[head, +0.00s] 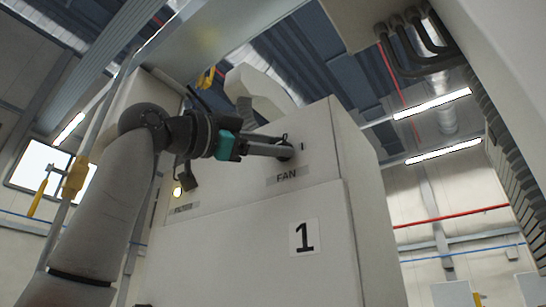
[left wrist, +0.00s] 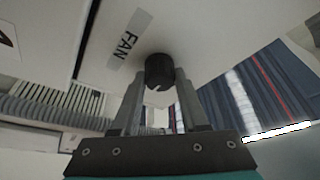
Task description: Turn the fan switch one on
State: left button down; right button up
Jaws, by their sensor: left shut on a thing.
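The fan switch (head: 285,151) is a dark round knob on the upper face of a pale cabinet marked with a "1". A grey "FAN" label (head: 287,175) sits just below it. My left gripper (head: 278,148) reaches in from the left and is shut on the knob. In the left wrist view the black knob (left wrist: 159,72) stands between the two grey fingers (left wrist: 157,95). The fingers partly hide the knob in the head view. A small mark shows right of the knob. My right gripper is not in view.
The cabinet (head: 250,245) fills the middle, with a "1" plate (head: 304,237) on its front. A large pale housing (head: 480,50) with dark hoses hangs at upper right.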

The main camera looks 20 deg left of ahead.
pick_arm(q)
jog(key=shift+m+g, duration=0.3)
jog(key=shift+m, duration=0.2)
jog(key=shift+c, duration=2.1)
grip_release()
jog(key=b+v, duration=0.4)
jog(key=v, duration=1.1)
jog(key=shift+f+b, duration=0.15)
jog(key=shift+b, duration=0.25)
jog(key=shift+s, duration=0.1)
jog(key=shift+a, duration=0.1)
